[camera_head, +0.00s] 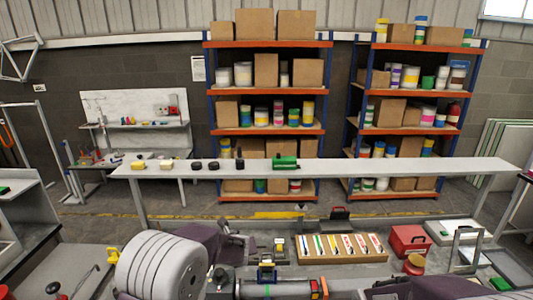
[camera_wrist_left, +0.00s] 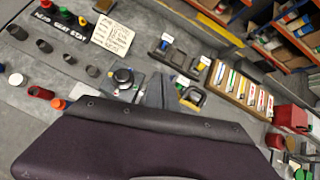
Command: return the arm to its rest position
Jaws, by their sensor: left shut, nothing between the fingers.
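My left arm (camera_head: 205,238) comes in from the left in the head view, a dark purple link low over the near bench. In the left wrist view my left gripper (camera_wrist_left: 155,92) has its grey fingers together, with nothing held. The fingers point over the bench beside a round black knob-like part (camera_wrist_left: 123,77) and a black-and-yellow item (camera_wrist_left: 192,97). I cannot tell whether they touch anything. Part of my right arm (camera_head: 430,287) shows at the bottom right of the head view; its gripper is not in view.
A wooden tray (camera_head: 318,262) of coloured markers or tools and a red box (camera_head: 408,241) lie on the near bench. Beyond is a long grey shelf (camera_head: 350,168) with small parts. A handwritten note (camera_wrist_left: 112,36) and several dark cups or sockets lie near the left gripper.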

